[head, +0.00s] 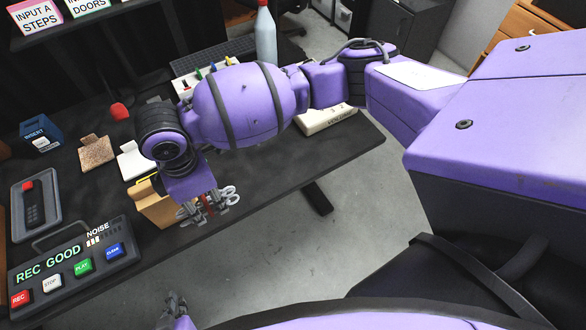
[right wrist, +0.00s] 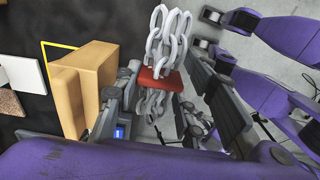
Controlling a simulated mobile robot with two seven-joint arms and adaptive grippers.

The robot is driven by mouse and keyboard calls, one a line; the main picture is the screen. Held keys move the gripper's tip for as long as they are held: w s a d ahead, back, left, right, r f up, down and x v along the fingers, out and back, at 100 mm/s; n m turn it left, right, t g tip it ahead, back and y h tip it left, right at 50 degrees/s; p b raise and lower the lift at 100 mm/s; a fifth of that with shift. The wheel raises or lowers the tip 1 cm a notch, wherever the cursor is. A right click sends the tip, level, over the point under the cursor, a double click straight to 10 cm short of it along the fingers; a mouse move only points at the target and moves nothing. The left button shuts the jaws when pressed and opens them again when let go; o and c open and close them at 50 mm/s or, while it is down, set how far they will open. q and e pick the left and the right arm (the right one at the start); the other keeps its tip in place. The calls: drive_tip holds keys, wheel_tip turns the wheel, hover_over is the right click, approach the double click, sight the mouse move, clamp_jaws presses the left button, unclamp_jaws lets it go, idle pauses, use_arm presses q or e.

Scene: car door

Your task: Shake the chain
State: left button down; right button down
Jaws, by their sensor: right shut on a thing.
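The chain (right wrist: 168,45) is a bunch of grey metal links around a red piece (right wrist: 160,80). In the right wrist view it sits between the fingers of my right gripper (right wrist: 165,100), which is shut on it. In the head view my right gripper (head: 208,207) holds the chain (head: 229,195) beside the tan box, near the table's front edge. Much of the chain is hidden there by the gripper. My left gripper (head: 174,308) shows only in part at the bottom of the head view, apart from the chain; its fingers are unclear.
A tan box (head: 155,208) stands close beside the right gripper. A recorder (head: 75,262) reading "REC GOOD" and "NOISE", with coloured buttons, lies at the table's left. Sample tiles (head: 97,152) and a blue box (head: 40,135) lie behind. Open floor (head: 290,250) is right of the table.

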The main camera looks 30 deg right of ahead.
drive_tip(key=shift+d, duration=0.65)
drive_tip(key=shift+a, duration=0.15)
drive_tip(key=s+a, duration=0.1)
drive_tip(key=a, duration=0.9)
drive_tip(key=shift+s+d, duration=0.1)
